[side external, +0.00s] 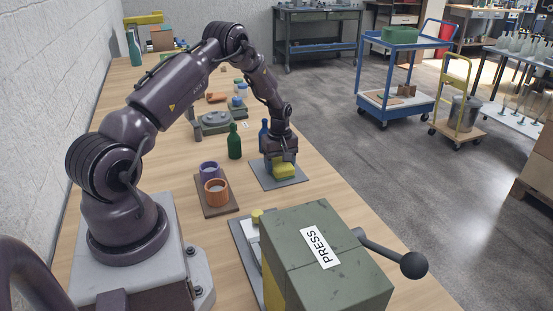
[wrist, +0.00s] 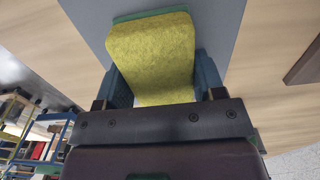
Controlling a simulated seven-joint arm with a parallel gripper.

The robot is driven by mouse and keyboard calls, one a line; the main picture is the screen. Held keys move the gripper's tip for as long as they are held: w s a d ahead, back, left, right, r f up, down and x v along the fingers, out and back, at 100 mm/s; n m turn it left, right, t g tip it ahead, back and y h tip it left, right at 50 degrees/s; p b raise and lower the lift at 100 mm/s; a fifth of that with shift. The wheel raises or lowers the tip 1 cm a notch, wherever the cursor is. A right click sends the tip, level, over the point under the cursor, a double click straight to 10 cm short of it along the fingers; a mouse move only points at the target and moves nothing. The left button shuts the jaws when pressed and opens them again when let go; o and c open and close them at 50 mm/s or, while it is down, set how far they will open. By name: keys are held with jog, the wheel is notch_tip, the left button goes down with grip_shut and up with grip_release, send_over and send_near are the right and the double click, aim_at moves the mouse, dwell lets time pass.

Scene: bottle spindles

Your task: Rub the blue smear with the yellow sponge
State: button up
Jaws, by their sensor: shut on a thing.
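The yellow sponge (side external: 284,171) is between the fingers of my gripper (side external: 281,159), low over a grey mat (side external: 293,183) on the bench. In the wrist view the sponge (wrist: 150,45) fills the space between the blue fingers of my gripper (wrist: 163,82), and a teal layer shows along its far edge. The gripper is shut on it. I cannot tell whether the sponge touches the mat. No blue smear shows in either view; the sponge and gripper cover part of the mat.
A blue bottle (side external: 264,134) stands close behind my gripper, and a green bottle (side external: 234,143) stands to its left. An orange cup (side external: 215,194) and a purple cup (side external: 209,170) stand on a brown board. A green press (side external: 325,262) with a lever fills the near bench.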

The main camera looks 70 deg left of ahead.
aim_at(285, 169)
jog(key=d, duration=0.4)
jog(key=shift+r, duration=4.05)
